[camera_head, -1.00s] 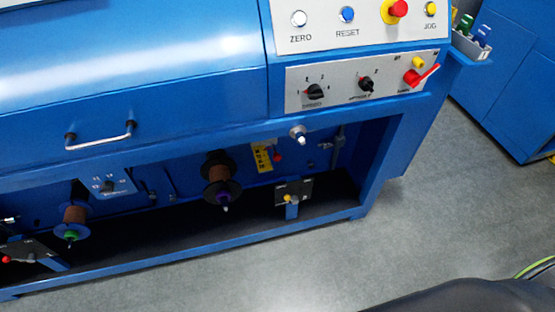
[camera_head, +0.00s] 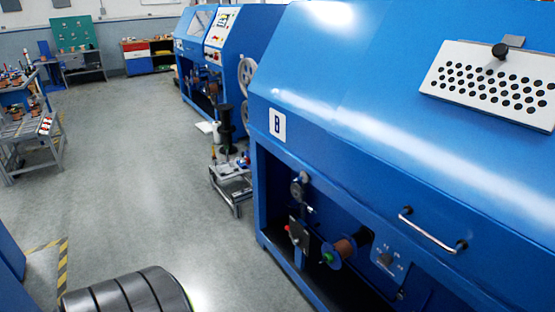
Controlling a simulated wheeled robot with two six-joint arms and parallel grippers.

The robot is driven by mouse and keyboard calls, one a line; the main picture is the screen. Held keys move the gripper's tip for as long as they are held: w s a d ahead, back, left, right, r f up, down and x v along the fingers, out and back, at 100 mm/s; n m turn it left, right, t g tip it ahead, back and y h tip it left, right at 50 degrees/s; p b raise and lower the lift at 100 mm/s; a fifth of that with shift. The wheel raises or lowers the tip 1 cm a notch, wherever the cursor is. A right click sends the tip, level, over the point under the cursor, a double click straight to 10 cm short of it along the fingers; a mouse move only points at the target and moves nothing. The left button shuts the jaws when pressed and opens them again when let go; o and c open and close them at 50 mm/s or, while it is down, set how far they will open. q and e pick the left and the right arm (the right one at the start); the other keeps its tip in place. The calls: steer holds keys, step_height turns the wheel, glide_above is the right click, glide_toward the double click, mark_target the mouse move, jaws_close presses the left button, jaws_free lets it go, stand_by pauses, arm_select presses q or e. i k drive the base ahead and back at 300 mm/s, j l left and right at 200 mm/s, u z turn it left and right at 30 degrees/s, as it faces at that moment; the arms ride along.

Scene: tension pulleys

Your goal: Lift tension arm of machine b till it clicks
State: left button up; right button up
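Machine B (camera_head: 345,110) is the big blue machine on the right, with a white "B" label (camera_head: 277,125) on its near-left panel. In its open lower bay a grey pulley-like part (camera_head: 300,186) sits at the upper left. Below it is a dark plate (camera_head: 298,236) with a red knob at its left. These look like the tension arm parts, but they are small and I cannot tell the arm's exact position. A copper-coloured spool (camera_head: 345,250) with blue and green ends is just to the right. Neither of my grippers is in view.
A small metal cart (camera_head: 233,188) stands left of machine B, with another blue machine (camera_head: 215,60) behind. A grey rack (camera_head: 35,145) is at the far left. Open grey floor (camera_head: 130,170) lies between. A striped floor marking (camera_head: 62,265) is at lower left.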

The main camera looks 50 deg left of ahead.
mark_target(311, 209)
steer(key=u, duration=1.5)
steer(key=i+j, duration=2.2)
steer(key=i, duration=0.25)
